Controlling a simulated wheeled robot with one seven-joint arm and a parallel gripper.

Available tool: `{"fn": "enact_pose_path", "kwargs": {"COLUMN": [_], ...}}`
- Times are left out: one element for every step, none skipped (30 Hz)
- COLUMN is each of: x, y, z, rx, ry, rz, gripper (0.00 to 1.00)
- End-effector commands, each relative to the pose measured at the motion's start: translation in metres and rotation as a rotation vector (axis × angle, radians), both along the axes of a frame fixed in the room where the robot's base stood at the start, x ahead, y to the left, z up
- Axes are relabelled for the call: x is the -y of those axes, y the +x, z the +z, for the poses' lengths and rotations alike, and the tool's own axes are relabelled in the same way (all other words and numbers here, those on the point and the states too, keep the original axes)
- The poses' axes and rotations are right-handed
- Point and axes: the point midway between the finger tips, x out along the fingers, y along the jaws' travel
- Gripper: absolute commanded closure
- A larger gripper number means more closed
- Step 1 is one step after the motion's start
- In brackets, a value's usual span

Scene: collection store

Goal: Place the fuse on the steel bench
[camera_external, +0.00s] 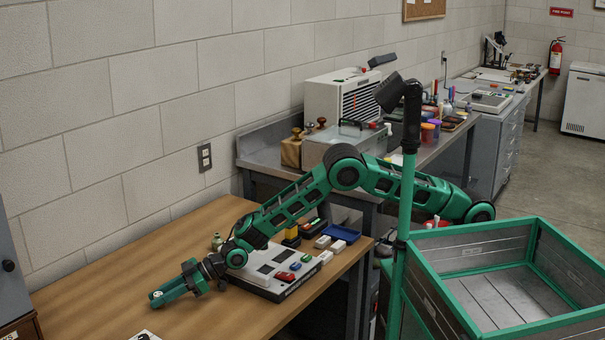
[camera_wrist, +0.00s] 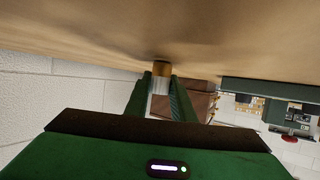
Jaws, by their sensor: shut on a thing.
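In the wrist view, my gripper (camera_wrist: 161,88) is shut on the fuse (camera_wrist: 160,77), a small cylinder with a brass-coloured cap and a pale body, gripped between the two fingertips. In the external view my gripper (camera_external: 156,301) is stretched out low over the left part of the wooden table; the fuse cannot be made out there. The gap between fuse and tabletop is hard to judge. The steel bench (camera_external: 262,146) stands beyond the wooden table along the wall, with a raised back edge and a bare strip at its near left end.
The wooden table (camera_external: 110,262) has a white device (camera_external: 270,281), a blue tray (camera_external: 341,233) and small items at its right. A white-fronted machine (camera_external: 345,102), wooden-handled stamps (camera_external: 291,150) and jars occupy the bench. An open green-framed crate (camera_external: 497,292) stands at right.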

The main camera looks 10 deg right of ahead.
Motion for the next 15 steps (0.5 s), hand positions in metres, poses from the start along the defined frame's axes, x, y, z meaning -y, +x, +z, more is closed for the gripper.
{"fn": "enact_pose_path", "kwargs": {"x": [0.0, 0.0, 0.0001, 0.0001, 0.0001, 0.0001, 0.0001, 0.0001, 0.0001, 0.0001, 0.0001, 0.0001, 0.0001, 0.0001, 0.0001], "y": [0.0, 0.0, 0.0, 0.0, 0.0, -0.0001, -0.0001, -0.0001, -0.0001, -0.0001, -0.0002, -0.0002, -0.0001, -0.0001, -0.0001], "z": [-0.0001, -0.0003, -0.001, -0.0019, -0.0027, -0.0031, -0.0027, -0.0027, -0.0027, -0.0027, -0.0028, -0.0027, -0.0028, -0.0028, -0.0028], "rx": [0.0, 0.0, 0.0, 0.0, 0.0, 0.0, 0.0, 0.0, 0.0, 0.0, 0.0, 0.0, 0.0, 0.0, 0.0], "ry": [0.0, 0.0, -0.001, -0.001, -0.001, 0.0, 0.0, 0.0, 0.0, -0.001, -0.001, -0.001, -0.001, -0.001, -0.001], "rz": [0.0, 0.0, 0.0, 0.0, 0.0, 0.0, 0.0, 0.0, 0.0, 0.0, 0.0, 0.0, 0.0, 0.0, 0.0], "gripper": [1.0, 1.0, 1.0, 1.0, 1.0, 0.75, 0.68, 0.61, 0.59, 0.59, 0.59, 0.59, 0.59, 0.59, 0.59]}}
